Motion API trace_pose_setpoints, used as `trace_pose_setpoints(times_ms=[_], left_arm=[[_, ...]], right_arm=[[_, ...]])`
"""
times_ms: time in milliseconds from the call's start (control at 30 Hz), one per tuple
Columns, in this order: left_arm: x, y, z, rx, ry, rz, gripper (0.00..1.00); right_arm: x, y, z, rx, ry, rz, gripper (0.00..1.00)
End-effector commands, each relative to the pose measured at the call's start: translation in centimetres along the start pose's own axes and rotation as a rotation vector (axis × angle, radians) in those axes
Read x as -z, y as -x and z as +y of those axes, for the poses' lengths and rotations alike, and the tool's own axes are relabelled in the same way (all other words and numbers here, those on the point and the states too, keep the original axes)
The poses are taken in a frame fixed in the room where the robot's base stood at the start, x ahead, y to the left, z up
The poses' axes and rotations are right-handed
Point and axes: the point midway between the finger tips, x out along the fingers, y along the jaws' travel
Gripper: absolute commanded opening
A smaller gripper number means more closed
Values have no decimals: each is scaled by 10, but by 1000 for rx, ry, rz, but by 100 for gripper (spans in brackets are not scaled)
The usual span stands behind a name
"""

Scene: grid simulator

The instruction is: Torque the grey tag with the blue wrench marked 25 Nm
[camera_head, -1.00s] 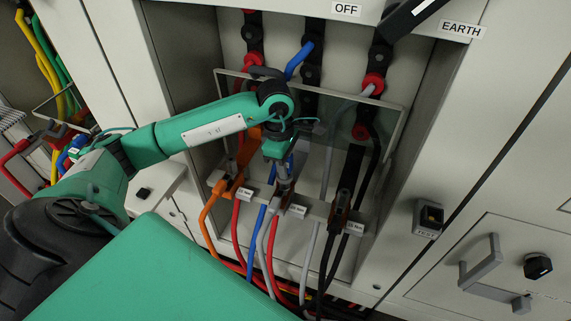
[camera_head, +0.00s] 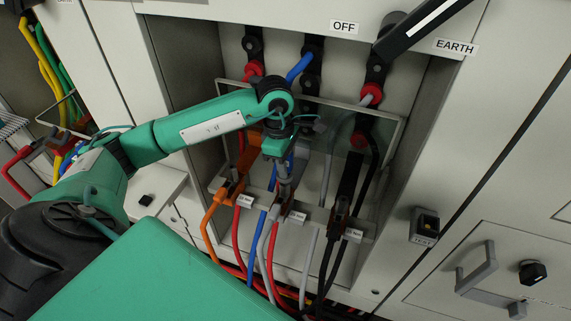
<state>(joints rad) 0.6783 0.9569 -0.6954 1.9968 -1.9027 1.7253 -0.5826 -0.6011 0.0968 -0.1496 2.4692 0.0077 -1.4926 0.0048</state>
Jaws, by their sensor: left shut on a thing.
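My left gripper (camera_head: 283,172) points down at the middle slot of a pale holder rail. It is shut on the blue wrench (camera_head: 273,178), which is mostly hidden by the gripper and stands at that slot. An orange tool (camera_head: 237,166) stands in the slot to the left and a black one (camera_head: 347,187) in the slot to the right. My right gripper is not in view.
A clear panel (camera_head: 395,140) with a pale frame stands in the open cabinet bay, around my left forearm. Coloured cables (camera_head: 273,250) hang below the rail. A black lever (camera_head: 425,27) juts out near the EARTH label. A door handle (camera_head: 480,268) protrudes at lower right.

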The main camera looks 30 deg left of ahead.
Motion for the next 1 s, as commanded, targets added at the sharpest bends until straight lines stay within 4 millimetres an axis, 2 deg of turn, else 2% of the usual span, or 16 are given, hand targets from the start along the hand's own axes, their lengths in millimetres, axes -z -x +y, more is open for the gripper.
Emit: trace_pose_setpoints(times_ms=[100,567,1000], left_arm=[[-1,6,0,-1,0,0,0],[-1,9,0,-1,0,0,0],[-4,37,0,-1,0,1,0]], right_arm=[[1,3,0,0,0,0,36],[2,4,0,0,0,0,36],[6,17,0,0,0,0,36]])
